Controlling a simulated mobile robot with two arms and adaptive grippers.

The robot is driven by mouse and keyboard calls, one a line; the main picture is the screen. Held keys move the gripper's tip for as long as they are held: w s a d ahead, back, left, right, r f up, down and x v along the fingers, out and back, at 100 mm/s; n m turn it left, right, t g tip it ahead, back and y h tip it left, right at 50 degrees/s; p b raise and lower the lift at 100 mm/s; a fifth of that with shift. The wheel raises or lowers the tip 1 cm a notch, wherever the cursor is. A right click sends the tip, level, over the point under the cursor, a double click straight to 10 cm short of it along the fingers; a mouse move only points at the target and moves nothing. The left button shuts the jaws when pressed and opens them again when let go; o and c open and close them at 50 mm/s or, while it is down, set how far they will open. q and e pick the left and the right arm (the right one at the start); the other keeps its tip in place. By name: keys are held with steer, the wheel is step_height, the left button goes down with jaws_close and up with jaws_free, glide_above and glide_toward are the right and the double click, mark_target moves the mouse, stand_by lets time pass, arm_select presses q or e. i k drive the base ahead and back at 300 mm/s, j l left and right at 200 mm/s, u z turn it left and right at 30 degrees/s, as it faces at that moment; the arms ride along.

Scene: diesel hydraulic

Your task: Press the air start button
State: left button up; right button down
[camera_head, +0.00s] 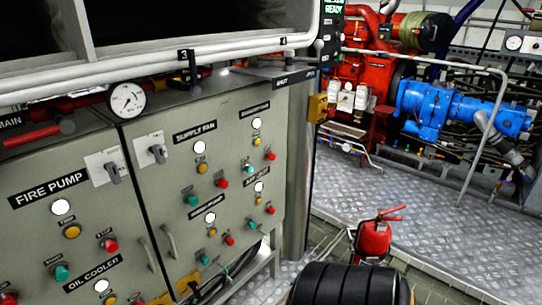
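No button that I can read as the air start button shows. Two grey control cabinets fill the left: the left door (40,162) carries FIRE PUMP and OIL COOLER labels, and the right door (150,195) carries SUPPLY FAN and other labels too small to read. Their push buttons are green, red and yellow, including a green button (61,272) and a red button (109,245) under FIRE PUMP, and a green button (191,200) and a red button (222,182) under SUPPLY FAN. Neither of my grippers is in view.
A red fire extinguisher (373,241) stands on the floor, with a black ribbed object (340,286) in front of it. A red engine (360,70) and blue machinery (430,103) stand behind a railing. The metal plate floor (440,225) at right is clear.

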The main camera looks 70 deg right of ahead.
mark_target(252, 225)
steer(key=z, duration=1.8)
